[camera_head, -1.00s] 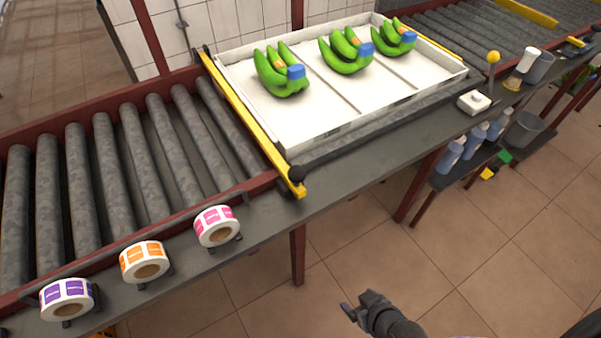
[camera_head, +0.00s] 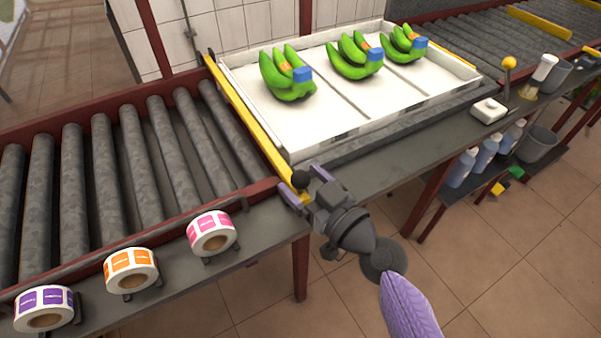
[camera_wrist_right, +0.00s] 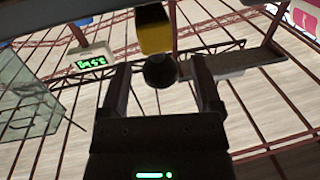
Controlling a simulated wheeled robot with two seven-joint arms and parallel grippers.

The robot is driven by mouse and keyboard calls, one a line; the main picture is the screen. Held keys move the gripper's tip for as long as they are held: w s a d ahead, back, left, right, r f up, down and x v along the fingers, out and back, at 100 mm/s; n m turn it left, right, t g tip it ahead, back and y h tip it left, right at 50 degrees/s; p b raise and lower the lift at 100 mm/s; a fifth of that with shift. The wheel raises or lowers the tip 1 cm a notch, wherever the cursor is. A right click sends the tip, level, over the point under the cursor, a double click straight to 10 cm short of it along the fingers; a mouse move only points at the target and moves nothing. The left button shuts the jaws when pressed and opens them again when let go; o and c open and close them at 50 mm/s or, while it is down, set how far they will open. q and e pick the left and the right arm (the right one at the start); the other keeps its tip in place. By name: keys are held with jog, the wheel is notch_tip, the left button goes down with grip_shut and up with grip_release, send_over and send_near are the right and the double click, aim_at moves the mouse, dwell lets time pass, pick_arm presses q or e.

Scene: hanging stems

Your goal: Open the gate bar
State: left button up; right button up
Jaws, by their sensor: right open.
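The yellow gate bar (camera_head: 247,122) lies across the conveyor between the bare rollers and the white tray. A black ball knob (camera_head: 300,178) sits at its near end. My right gripper (camera_head: 304,188) is open at that end, with one finger on each side of the knob in the head view. In the right wrist view the knob (camera_wrist_right: 160,70) shows between the open fingers, with the yellow bar end (camera_wrist_right: 154,30) just beyond it. I cannot tell whether the fingers touch the knob. My left gripper is not in view.
The white tray (camera_head: 290,143) holds three green banana bunches. Pink, orange and purple label rolls (camera_head: 212,234) stand along the near ledge. A white box with a button (camera_head: 488,110), a yellow-knobbed lever (camera_head: 508,64) and bottles are at the right. A green display (camera_wrist_right: 88,62) shows in the wrist view.

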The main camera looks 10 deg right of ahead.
jog(key=shift+w+a, duration=0.25)
jog(key=shift+w, duration=0.3)
grip_shut()
dwell(1.0)
